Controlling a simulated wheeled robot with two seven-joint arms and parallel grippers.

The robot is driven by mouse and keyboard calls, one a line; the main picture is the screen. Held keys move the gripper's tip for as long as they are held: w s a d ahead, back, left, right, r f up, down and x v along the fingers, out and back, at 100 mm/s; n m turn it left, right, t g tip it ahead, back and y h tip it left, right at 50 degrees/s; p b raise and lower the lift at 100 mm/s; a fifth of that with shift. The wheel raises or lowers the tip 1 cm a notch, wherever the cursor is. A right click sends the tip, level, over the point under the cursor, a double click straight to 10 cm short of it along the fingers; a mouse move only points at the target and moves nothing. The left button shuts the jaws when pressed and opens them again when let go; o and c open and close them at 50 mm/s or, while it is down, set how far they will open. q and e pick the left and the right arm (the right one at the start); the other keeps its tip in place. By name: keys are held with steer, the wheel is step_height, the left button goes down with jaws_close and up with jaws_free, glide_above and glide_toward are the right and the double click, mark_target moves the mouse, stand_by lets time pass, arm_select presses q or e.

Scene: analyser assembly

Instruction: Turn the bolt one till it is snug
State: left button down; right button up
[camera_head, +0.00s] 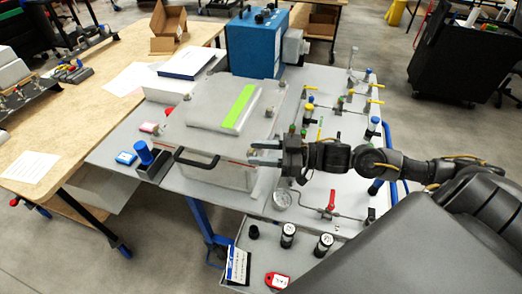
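The analyser box (215,172) stands on the grey table, its grey lid (200,137) on top with a bright green strip (239,106). Bolts show at the lid's edges: one at the right (269,113) and one at the far right corner (282,85). My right gripper (264,152) reaches in from the right, level, with its fingertips at the lid's near right corner. The fingers cover that corner, so any bolt there is hidden, and I cannot tell whether they grip it. I cannot tell which bolt is bolt one. My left gripper is not in view.
A black handle (196,159) sticks out at the lid's front. A blue box (256,45) stands behind. A blue-capped part (144,152) stands left.

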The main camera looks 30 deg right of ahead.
jaws_close()
steer(key=shift+s+a+r+m+t+h+p, duration=0.15)
steer(key=shift+m+t+h+p, duration=0.3)
steer(key=shift+p, duration=0.35)
steer(key=m+t+h+p, duration=0.1)
steer(key=h+p, duration=0.1)
steer(key=m+t+h+p, duration=0.1)
steer(key=m+t, duration=0.1)
steer(key=shift+s+a+r+h+p, duration=0.1)
steer(key=shift+s+a+h+p, duration=0.1)
steer(key=shift+h+p, duration=0.2)
steer(key=m+t+h+p, duration=0.1)
steer(key=m+h, duration=0.1)
steer(key=m+t+h+p, duration=0.1)
steer(key=h, duration=0.2)
steer(key=a+m+t+h+p, duration=0.1)
steer(key=m+h+p, duration=0.1)
steer(key=h, duration=0.1)
steer(key=shift+s+m, duration=0.1)
steer(key=shift+m, duration=0.25)
steer(key=shift+a+m+g+h+p, duration=0.2)
steer(key=shift+m+h+p, duration=0.4)
steer(key=shift+m+h, duration=0.85)
steer(key=shift+a+m+g+h+p, duration=0.2)
steer(key=shift+m+h+p, duration=0.45)
steer(key=shift+h, duration=1.35)
jaws_free()
steer(key=shift+f, duration=0.2)
